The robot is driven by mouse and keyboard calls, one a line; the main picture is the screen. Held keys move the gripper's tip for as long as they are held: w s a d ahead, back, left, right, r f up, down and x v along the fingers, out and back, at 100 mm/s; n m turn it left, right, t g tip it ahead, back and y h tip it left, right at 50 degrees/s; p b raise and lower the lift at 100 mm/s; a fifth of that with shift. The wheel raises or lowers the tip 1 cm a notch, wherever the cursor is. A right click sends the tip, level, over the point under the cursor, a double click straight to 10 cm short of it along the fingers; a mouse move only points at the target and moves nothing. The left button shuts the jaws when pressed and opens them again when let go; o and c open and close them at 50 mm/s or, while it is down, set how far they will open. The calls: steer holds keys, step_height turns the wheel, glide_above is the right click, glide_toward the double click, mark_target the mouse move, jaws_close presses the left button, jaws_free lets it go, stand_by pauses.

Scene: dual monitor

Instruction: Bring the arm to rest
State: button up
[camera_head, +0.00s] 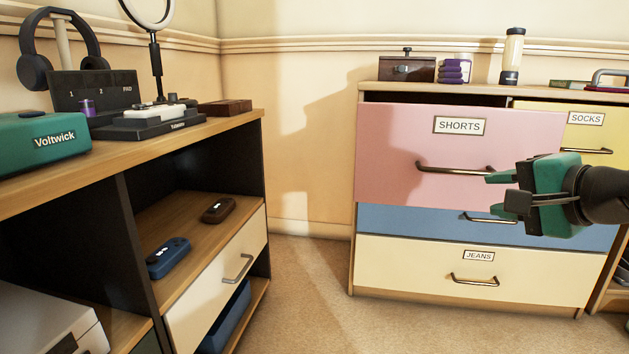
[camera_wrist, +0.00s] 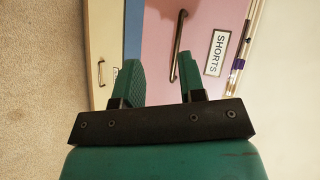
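My gripper (camera_head: 498,190) is at the right of the head view, with the arm reaching in from the right edge. It is in front of the pink SHORTS drawer (camera_head: 388,140), which stands out from the dresser. In the wrist view my gripper (camera_wrist: 158,75) shows two green fingers apart with nothing between them. The drawer's dark bar handle (camera_wrist: 178,45) shows beyond the fingertips. It also shows in the head view (camera_head: 450,169), left of the fingers; I cannot tell the exact gap.
A blue drawer (camera_head: 400,219) and a cream JEANS drawer (camera_head: 400,266) lie below. A wooden desk (camera_head: 190,137) with a green Voltwick box (camera_head: 40,142) and game gear stands at left. Carpet (camera_head: 310,300) is clear between desk and dresser. A bottle (camera_head: 512,55) stands on the dresser.

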steer(key=s+a+r+n+g+y+p, duration=0.2)
steer(key=s+a+n+g+p, duration=0.5)
steer(key=a+n, duration=0.55)
steer(key=s+a+r+n+g+h+p, duration=0.25)
steer(key=s+n+g+p, duration=0.4)
steer(key=s, duration=0.55)
step_height(320, 180, up, 36)
steer(key=n+p, duration=0.1)
steer(key=p, duration=3.3)
steer(key=shift+w+a+p, duration=0.2)
steer(key=shift+w+p, duration=0.1)
steer(key=shift+p, duration=0.05)
